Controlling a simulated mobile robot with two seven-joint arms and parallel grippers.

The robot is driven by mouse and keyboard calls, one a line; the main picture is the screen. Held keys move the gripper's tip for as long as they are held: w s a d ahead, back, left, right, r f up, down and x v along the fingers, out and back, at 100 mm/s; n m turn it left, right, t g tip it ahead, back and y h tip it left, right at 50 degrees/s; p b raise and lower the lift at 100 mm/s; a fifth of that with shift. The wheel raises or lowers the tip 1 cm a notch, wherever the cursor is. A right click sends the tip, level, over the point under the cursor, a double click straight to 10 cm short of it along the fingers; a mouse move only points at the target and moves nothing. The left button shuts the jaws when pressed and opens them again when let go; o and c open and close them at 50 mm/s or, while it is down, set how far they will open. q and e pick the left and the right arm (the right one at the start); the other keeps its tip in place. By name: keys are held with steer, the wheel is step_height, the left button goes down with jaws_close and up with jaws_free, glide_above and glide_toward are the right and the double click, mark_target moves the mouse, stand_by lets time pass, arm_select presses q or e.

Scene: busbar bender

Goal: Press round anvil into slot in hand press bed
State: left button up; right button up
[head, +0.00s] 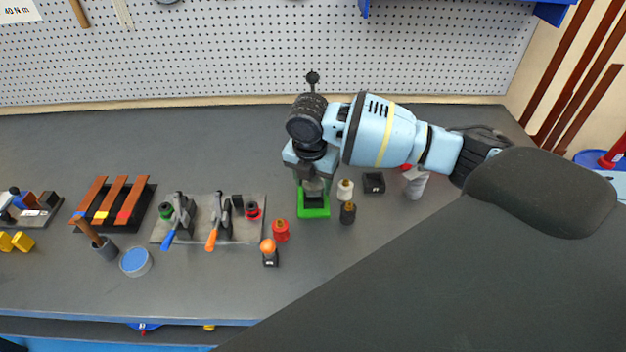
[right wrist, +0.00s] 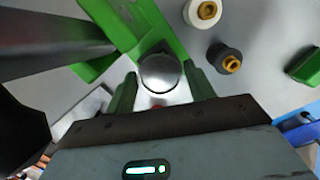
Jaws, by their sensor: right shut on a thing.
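The green hand press (head: 313,212) stands on the bench near the middle of the head view. Its upper part is largely hidden behind my right gripper and wrist. My right gripper (head: 314,182) points down over the press bed. In the right wrist view, the right gripper (right wrist: 160,76) is shut on the round anvil (right wrist: 160,70), a shiny steel cylinder seen end-on between the fingers. The green press frame (right wrist: 135,25) is close beside it. The slot is hidden, so I cannot tell whether the anvil touches or sits in it. My left gripper is not in view.
A white knobbed piece (head: 345,190) and a black one (head: 348,213) stand just right of the press. A red one (head: 281,230) and an orange-topped one (head: 269,252) stand left of it. A plate with toggle clamps (head: 195,232) lies further left. The bench front is clear.

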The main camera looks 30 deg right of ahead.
mark_target(312, 188)
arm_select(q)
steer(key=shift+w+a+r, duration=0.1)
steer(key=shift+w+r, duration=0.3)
arm_select(e)
steer(key=shift+r, duration=0.1)
stand_by(0.7)
arm_select(q)
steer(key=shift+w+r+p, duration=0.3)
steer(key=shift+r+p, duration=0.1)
steer(key=shift+p, duration=0.05)
stand_by(0.6)
stand_by(0.4)
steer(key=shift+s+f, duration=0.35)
arm_select(e)
steer(key=shift+f, duration=1.25)
steer(key=o, duration=1.3)
steer(key=shift+f, duration=0.1)
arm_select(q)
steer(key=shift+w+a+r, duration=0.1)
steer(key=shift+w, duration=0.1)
arm_select(e)
steer(key=r, duration=0.8)
steer(key=shift+s+a, duration=0.3)
steer(key=shift+a, duration=0.1)
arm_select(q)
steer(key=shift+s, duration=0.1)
arm_select(e)
steer(key=shift+f, duration=0.15)
